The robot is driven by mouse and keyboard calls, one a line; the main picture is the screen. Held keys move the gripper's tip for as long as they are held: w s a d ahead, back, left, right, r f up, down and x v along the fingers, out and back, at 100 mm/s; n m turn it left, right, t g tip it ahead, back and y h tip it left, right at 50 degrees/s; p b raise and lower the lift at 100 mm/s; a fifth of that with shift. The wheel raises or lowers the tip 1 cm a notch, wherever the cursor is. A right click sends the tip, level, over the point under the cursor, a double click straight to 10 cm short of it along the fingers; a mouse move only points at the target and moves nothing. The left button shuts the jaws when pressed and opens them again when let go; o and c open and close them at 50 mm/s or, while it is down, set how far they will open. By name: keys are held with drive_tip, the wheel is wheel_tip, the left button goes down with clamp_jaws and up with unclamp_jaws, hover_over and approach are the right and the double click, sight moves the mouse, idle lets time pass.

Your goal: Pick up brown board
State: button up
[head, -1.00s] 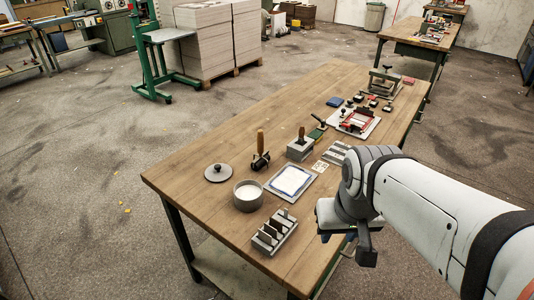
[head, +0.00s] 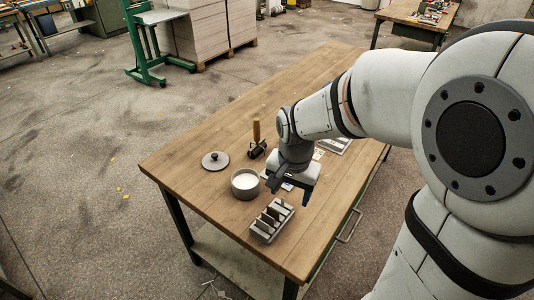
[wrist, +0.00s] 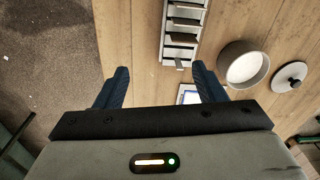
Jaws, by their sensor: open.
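My gripper (head: 290,192) is open and empty above the wooden table, close behind a slotted grey rack (head: 271,220). In the wrist view the two dark blue fingers (wrist: 160,72) are spread apart with nothing between them. The rack (wrist: 183,32) lies ahead of them there, its slots divided by grey upright pieces. I cannot make out a clearly brown board in the rack or elsewhere; the pieces are too small to tell apart. My arm hides much of the table's right and far part.
A grey bowl with white contents (head: 245,183) and a round lid (head: 215,160) stand left of the gripper. A wooden-handled roller (head: 257,140) stands behind. A white sheet shows partly in the wrist view (wrist: 188,94). The table's front left is bare.

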sight(273, 211)
drive_tip(key=a+f, duration=0.1)
drive_tip(key=w+a+f+m, duration=0.2)
drive_tip(key=a, duration=0.1)
drive_tip(key=shift+w+f+g+p, duration=0.1)
drive_tip(key=shift+f+g+p, duration=0.1)
drive_tip(key=shift+g+p, duration=0.15)
wheel_tip(273, 211, down, 7)
drive_tip(key=shift+d+f, duration=0.1)
drive_tip(key=shift+f, duration=0.1)
drive_tip(key=shift+c, duration=0.4)
drive_tip(key=c, duration=1)
drive_tip(key=shift+o, duration=0.2)
drive_tip(key=shift+r, duration=0.1)
